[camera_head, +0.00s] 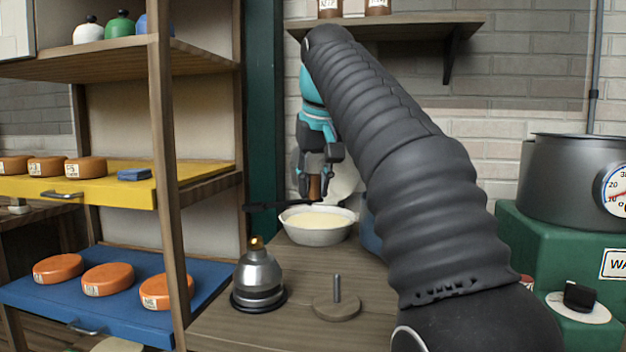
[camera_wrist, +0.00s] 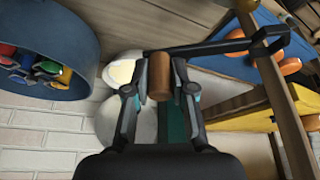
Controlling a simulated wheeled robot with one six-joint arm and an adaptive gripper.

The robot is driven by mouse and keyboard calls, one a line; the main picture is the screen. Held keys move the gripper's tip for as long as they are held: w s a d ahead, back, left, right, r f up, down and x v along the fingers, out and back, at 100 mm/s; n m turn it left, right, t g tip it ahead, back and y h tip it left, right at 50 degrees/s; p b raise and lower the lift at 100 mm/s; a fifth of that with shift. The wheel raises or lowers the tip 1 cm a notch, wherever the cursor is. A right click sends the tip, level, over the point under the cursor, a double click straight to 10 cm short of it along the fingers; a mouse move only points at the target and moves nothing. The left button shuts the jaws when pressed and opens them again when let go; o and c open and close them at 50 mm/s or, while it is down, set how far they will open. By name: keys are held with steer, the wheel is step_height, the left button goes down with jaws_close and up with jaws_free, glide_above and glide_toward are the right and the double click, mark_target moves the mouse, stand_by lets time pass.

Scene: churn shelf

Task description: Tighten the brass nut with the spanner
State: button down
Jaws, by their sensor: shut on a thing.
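My gripper (camera_head: 317,182) is shut on the brown handle of the spanner and holds it above the worktop, over the back part near the white bowl. In the wrist view, my gripper (camera_wrist: 160,78) has its two fingers on either side of the handle. The spanner (camera_head: 268,206) reaches left as a dark bar, and its forked head shows at the upper right of the wrist view (camera_wrist: 262,41). The brass nut (camera_head: 256,242) sits on top of a silver dome-shaped body (camera_head: 258,275) on the worktop. The spanner's head is above the nut and apart from it.
A white bowl of cream-coloured stuff (camera_head: 317,232) stands under my gripper. A round wooden base with an upright peg (camera_head: 337,305) is right of the silver body. A wooden shelf post (camera_head: 168,170) rises at left, beside yellow (camera_head: 205,172) and blue (camera_head: 205,278) trays. A pot (camera_head: 565,180) stands at right.

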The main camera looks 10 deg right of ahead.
mark_target(316, 195)
steer(key=shift+f, duration=1.35)
steer(key=shift+s+f, duration=0.15)
steer(key=shift+f, duration=0.3)
steer(key=shift+f+b, duration=1)
steer(key=shift+f, duration=0.35)
stand_by(1.5)
steer(key=shift+d, duration=0.1)
steer(key=s+a+m+g+h+p, duration=0.1)
steer(key=s+a+m+h+p, duration=0.1)
steer(key=s+m, duration=0.8)
steer(key=shift+s+a+m+g+h, duration=0.35)
steer(key=shift+a+m+h, duration=0.2)
steer(key=shift+m+h, duration=0.6)
stand_by(0.5)
